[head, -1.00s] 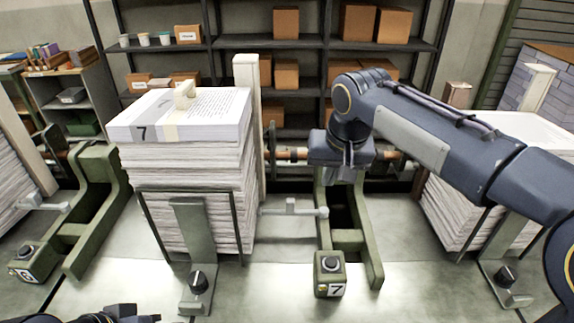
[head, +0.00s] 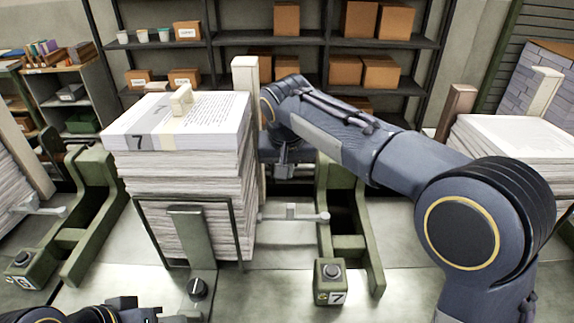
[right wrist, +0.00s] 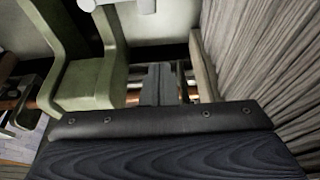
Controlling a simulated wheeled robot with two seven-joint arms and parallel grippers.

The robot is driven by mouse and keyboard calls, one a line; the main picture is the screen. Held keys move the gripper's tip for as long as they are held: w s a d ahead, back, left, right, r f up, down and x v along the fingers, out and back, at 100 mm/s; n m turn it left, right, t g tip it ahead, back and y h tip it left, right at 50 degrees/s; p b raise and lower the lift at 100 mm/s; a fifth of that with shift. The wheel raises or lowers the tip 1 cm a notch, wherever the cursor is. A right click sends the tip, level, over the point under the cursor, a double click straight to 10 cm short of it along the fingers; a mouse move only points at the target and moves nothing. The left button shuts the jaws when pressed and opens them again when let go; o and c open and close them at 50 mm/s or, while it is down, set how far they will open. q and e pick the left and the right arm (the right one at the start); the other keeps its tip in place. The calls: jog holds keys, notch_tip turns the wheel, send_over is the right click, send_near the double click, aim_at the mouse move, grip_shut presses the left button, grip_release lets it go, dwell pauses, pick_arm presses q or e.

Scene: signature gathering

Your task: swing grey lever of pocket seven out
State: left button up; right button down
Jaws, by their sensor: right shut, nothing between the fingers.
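The tall stack marked 7 (head: 180,140) is left of the lever. My right gripper (head: 283,172) points down behind the lever, close to the stack's right side, apart from the lever. Its shut, empty fingers (right wrist: 158,82) show in the right wrist view, with pale lever parts (right wrist: 147,5) at the top edge.
A cream post (head: 246,85) rises behind the stack. A green frame (head: 350,215) stands right of the lever. Another paper stack (head: 515,140) is further right, partly behind my right arm. A copper-coloured bar (right wrist: 130,97) runs behind my fingers.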

aim_at(293, 213)
jog(key=f, duration=0.2)
jog(key=s+f, duration=0.1)
jog(key=s+f+p, duration=0.1)
jog(key=f, duration=0.1)
jog(key=shift+f, duration=0.3)
jog(key=shift+s, duration=0.15)
